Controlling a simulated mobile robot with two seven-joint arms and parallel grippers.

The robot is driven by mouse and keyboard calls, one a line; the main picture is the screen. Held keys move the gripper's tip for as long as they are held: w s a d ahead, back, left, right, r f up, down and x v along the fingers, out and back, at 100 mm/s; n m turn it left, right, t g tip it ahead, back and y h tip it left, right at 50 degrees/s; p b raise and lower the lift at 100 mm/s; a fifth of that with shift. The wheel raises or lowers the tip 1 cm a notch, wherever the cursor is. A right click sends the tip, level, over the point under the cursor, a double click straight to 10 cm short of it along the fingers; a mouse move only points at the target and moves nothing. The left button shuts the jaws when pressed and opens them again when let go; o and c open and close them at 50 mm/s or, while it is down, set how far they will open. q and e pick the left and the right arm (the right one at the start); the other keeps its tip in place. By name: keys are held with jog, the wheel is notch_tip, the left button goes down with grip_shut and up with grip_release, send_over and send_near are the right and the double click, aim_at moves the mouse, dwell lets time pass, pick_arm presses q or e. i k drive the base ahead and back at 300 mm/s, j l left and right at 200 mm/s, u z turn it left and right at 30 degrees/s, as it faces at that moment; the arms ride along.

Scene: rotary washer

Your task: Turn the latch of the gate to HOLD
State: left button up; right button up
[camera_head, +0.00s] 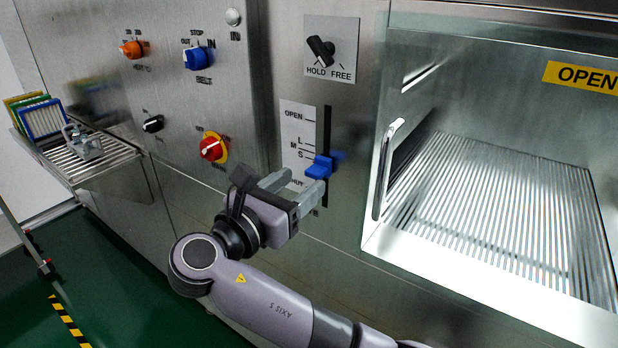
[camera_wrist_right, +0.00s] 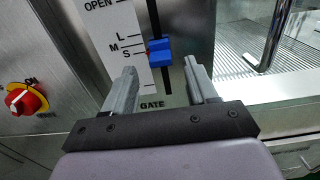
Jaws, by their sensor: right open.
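The gate latch is a black knob (camera_head: 320,48) on a grey plate marked HOLD and FREE, high on the steel panel. Its body slants from upper left to lower right, with the lower end toward the FREE side. My right gripper (camera_head: 303,178) is open at the slider, below the latch. In the wrist view its fingers stand either side of the slider, with no clear grip on it. My left gripper is not in view.
A red and yellow rotary switch (camera_head: 212,147) is left of my right gripper. A vertical metal handle (camera_head: 384,170) stands right of the slot, beside the open washer chamber (camera_head: 500,200). A shelf (camera_head: 110,152) with coloured racks (camera_head: 42,118) is at far left.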

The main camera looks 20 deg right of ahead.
aim_at(323, 52)
jog(key=k+j, duration=0.2)
jog(key=j, duration=0.15)
jog(key=k+j, duration=0.15)
jog(key=j, duration=0.2)
jog(key=k+j, duration=0.2)
jog(key=j, duration=0.15)
jog(key=k+j, duration=0.2)
jog(key=j, duration=0.15)
jog(key=k+j, duration=0.15)
jog(key=j, duration=0.2)
